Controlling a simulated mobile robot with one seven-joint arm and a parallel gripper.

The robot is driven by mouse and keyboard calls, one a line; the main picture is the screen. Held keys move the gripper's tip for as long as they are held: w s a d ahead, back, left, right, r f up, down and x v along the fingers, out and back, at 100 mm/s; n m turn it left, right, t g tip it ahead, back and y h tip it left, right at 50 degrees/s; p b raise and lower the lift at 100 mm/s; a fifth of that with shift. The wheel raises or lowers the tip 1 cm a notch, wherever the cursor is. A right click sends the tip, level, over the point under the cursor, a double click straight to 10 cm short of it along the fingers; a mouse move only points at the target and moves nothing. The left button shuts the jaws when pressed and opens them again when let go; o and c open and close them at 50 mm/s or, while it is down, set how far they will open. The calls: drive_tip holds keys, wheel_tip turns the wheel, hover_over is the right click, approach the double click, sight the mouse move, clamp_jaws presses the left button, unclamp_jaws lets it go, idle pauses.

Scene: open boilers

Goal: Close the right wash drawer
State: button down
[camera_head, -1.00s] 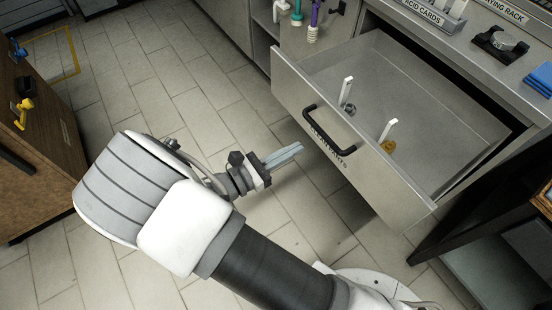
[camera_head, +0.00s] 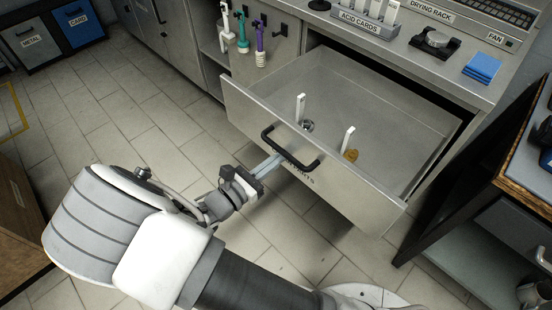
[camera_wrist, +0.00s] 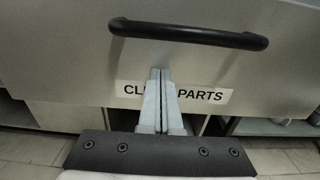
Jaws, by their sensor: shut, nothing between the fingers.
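The wash drawer (camera_head: 345,203) is a steel drawer pulled far out of the counter. Its front carries a black bar handle (camera_head: 290,148) and a label reading "CLEAN PARTS" below it. Inside are two white upright tags, a metal ring part (camera_head: 307,125) and a brass-coloured part (camera_head: 351,155). My gripper (camera_head: 268,166) is shut and empty, its fingertips at the drawer front just below the handle. In the wrist view the shut fingers (camera_wrist: 158,75) overlap the label, under the handle (camera_wrist: 190,34). I cannot tell whether they touch the front.
The counter above holds an acid cards rack (camera_head: 368,22), a black fixture (camera_head: 435,42) and blue pads (camera_head: 482,68). Coloured tools (camera_head: 243,35) hang left of the drawer. A dark wood-topped bench (camera_head: 520,160) stands at right. Tiled floor is open at left.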

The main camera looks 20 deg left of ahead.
drive_tip(key=p, duration=0.1)
hover_over(352, 110)
drive_tip(key=s, duration=0.2)
drive_tip(key=shift+w+a, duration=0.1)
drive_tip(key=shift+a, duration=0.2)
drive_tip(key=shift+x, duration=0.85)
drive_tip(key=shift+w+r, duration=0.1)
drive_tip(key=shift+w, duration=0.05)
drive_tip(key=shift+w+d+r, duration=0.1)
drive_tip(key=shift+r, duration=0.05)
